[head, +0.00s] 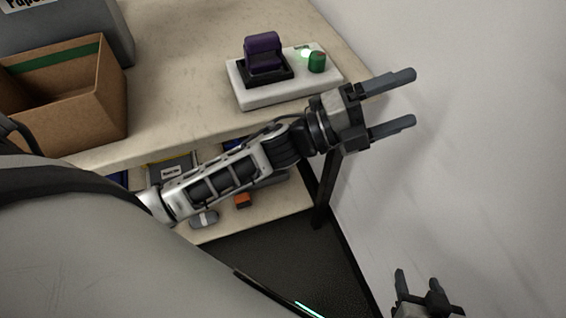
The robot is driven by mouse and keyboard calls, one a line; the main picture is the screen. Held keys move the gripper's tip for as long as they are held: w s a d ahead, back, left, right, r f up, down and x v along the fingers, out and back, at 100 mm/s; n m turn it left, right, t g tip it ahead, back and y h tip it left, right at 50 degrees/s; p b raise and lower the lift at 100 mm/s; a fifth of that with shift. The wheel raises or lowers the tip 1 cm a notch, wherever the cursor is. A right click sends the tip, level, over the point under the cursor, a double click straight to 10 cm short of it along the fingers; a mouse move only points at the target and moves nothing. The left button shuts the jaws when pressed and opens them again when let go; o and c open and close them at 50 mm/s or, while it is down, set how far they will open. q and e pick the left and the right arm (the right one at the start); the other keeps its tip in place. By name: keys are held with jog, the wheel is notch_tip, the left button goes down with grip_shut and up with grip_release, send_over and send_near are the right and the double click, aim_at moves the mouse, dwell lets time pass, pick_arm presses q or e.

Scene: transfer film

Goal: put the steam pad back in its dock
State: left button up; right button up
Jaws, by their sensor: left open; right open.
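A purple block-shaped thing (263,52), which looks like the steam pad, stands upright in a black holder (266,77), apparently the dock. The holder sits on a white base (285,94) on the table top. I cannot tell how fully the pad is seated. My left gripper (413,98) is open and empty, to the right of the white base and apart from the pad, its fingers pointing at the wall. My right gripper (418,275) is open and empty at the bottom right, low and far from the table; its arm is out of view.
A cardboard box (95,100) and a grey bin (85,30) stand at the left. A lower shelf (270,205) holds small items. A pale wall (470,170) bounds the right.

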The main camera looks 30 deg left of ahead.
pick_arm(q)
jog(key=s+a+f+n+t+y, duration=0.1)
jog(key=a+f+n+y, duration=0.2)
jog(key=f+n+y, duration=0.4)
jog(key=s+a+f+n+t+y, duration=0.1)
jog(key=s+a+f+n+y, duration=0.2)
jog(key=f+n, duration=0.45)
jog(key=s+a+f+n+g+y, duration=0.4)
jog(key=s+a+f+n+g, duration=0.1)
jog(key=s+f+n, duration=0.5)
jog(key=shift+s+a+f+n+g, duration=0.15)
jog(key=shift+s+f+n+g, duration=0.2)
jog(key=shift+f+g, duration=0.1)
